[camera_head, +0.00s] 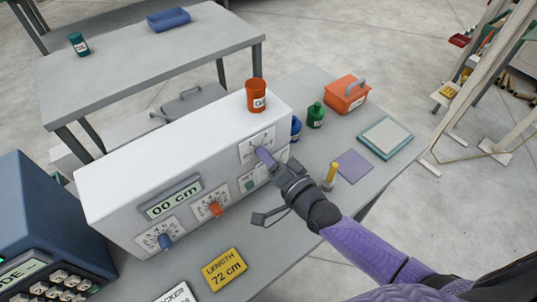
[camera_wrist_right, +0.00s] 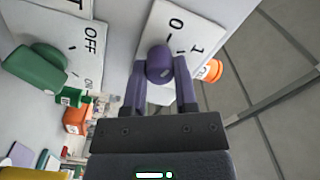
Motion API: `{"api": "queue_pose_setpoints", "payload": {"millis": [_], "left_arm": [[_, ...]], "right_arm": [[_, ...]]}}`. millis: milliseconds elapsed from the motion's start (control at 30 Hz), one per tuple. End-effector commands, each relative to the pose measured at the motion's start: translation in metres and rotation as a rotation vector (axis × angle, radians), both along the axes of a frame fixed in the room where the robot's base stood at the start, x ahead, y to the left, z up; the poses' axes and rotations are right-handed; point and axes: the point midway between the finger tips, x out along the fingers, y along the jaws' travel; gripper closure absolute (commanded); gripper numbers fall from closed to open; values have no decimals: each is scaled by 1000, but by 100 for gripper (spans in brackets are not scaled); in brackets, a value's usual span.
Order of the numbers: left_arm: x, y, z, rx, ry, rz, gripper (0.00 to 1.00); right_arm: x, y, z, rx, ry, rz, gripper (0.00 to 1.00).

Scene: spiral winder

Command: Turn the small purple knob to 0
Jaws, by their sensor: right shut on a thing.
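The small purple knob (camera_wrist_right: 160,64) sits on a white plate (camera_wrist_right: 160,22) marked 0 and 1 on the white machine (camera_head: 185,150). In the right wrist view it is between the two purple fingers of my right gripper (camera_wrist_right: 161,76), which is shut on it. Tick marks show beside the 0 and the 1; I cannot tell exactly which the knob points at. In the head view my right gripper (camera_head: 265,157) reaches the upper right plate on the machine's front and hides most of the knob. My left gripper is not in view.
A green knob (camera_wrist_right: 36,68) beside an OFF/ON plate is close to the right gripper. The front also has an orange knob (camera_head: 215,208), a blue knob (camera_head: 165,241) and a display (camera_head: 172,197) reading 00 cm. An orange container (camera_head: 257,95) stands on top. A yellow LENGTH 72 cm sign (camera_head: 224,269) lies in front.

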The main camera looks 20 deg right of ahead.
Motion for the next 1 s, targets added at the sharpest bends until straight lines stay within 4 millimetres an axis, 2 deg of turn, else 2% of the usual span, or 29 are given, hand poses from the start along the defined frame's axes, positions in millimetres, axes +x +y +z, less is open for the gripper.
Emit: {"api": "queue_pose_setpoints", "payload": {"millis": [400, 1000], "left_arm": [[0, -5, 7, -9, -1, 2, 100], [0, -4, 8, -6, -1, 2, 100]], "right_arm": [[-1, 0, -1, -213, -72, 1, 100], [-1, 0, -2, -267, -91, 1, 100]]}}
